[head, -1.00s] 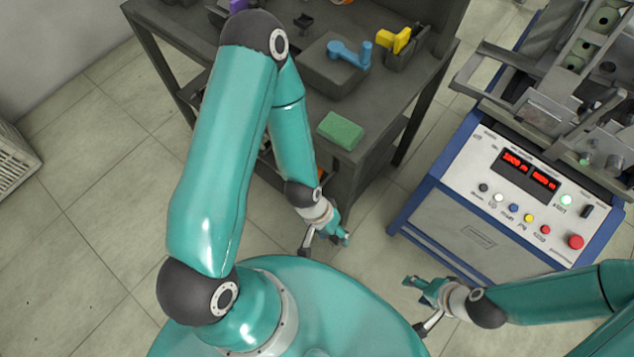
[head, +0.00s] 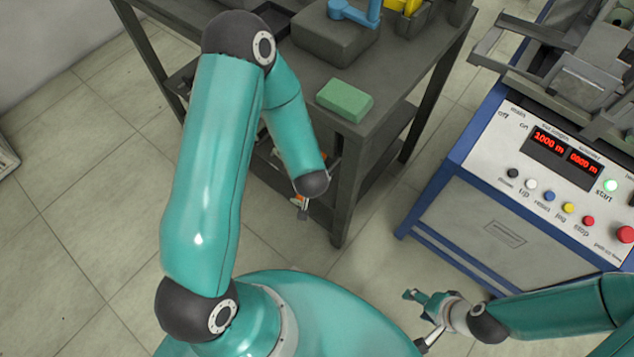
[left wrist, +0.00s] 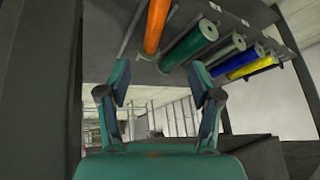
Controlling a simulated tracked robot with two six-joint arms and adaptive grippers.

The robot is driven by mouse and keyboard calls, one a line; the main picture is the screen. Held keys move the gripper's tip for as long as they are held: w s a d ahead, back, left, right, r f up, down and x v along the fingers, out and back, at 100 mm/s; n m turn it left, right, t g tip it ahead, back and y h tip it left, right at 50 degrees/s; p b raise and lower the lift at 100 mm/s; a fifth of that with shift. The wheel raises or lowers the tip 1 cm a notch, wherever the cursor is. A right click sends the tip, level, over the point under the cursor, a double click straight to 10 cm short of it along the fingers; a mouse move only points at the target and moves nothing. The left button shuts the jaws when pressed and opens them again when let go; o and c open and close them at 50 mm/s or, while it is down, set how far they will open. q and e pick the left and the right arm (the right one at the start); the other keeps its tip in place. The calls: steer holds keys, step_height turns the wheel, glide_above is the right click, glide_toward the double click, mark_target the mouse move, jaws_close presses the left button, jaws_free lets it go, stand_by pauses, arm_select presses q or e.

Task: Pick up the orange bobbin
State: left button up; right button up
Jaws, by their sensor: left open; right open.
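The orange bobbin (left wrist: 156,26) shows at the top of the left wrist view, on a dark surface with other bobbins. My left gripper (left wrist: 160,74) is open and empty. Its two fingers stand apart below the bobbin in that view, without visible contact. In the head view my left gripper (head: 303,207) is mostly hidden below the forearm, beside the dark table's front leg. My right gripper (head: 422,298) is open and empty over the floor, at the lower right.
A green bobbin (left wrist: 188,46), a blue bobbin (left wrist: 239,60) and a yellow bobbin (left wrist: 250,67) lie right of the orange one. The dark table (head: 395,75) carries a green block (head: 344,100). A winding machine with a control panel (head: 560,165) stands at right.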

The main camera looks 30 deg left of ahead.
arm_select(q)
steer(key=b+x, duration=0.2)
steer(key=x, duration=0.9)
steer(key=shift+w+f, duration=0.1)
steer(key=shift+f, duration=0.2)
steer(key=shift+s+b+x, duration=0.2)
steer(key=shift+b+x, duration=0.4)
steer(key=shift+x, duration=2.05)
steer(key=shift+d+f, duration=0.15)
jaws_close()
